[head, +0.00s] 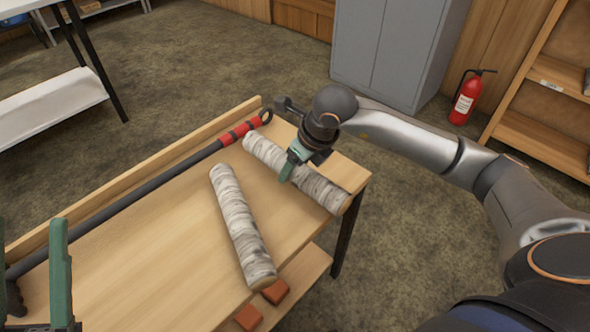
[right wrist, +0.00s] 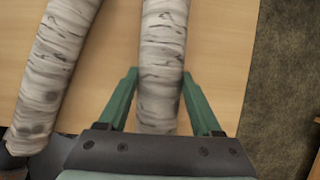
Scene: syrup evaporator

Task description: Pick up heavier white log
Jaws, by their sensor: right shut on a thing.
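Two white birch-bark logs are at the right end of the wooden table (head: 130,265). My right gripper (head: 288,172) is shut on the farther log (head: 322,190), gripping it around its middle. In the right wrist view the green fingers are on both sides of this log (right wrist: 163,45). I cannot tell whether it is clear of the tabletop. The nearer log (head: 240,222) lies to its left, apart from it; it also shows in the right wrist view (right wrist: 55,70). Their looks do not show which is heavier. My left gripper (head: 32,265) is open and empty at the left edge.
A dark rod with red bands (head: 240,132) lies along the table's raised back edge. Orange-red blocks (head: 248,317) sit on the lower shelf. A grey cabinet (head: 385,45), fire extinguisher (head: 466,98) and wooden shelves (head: 545,130) stand beyond.

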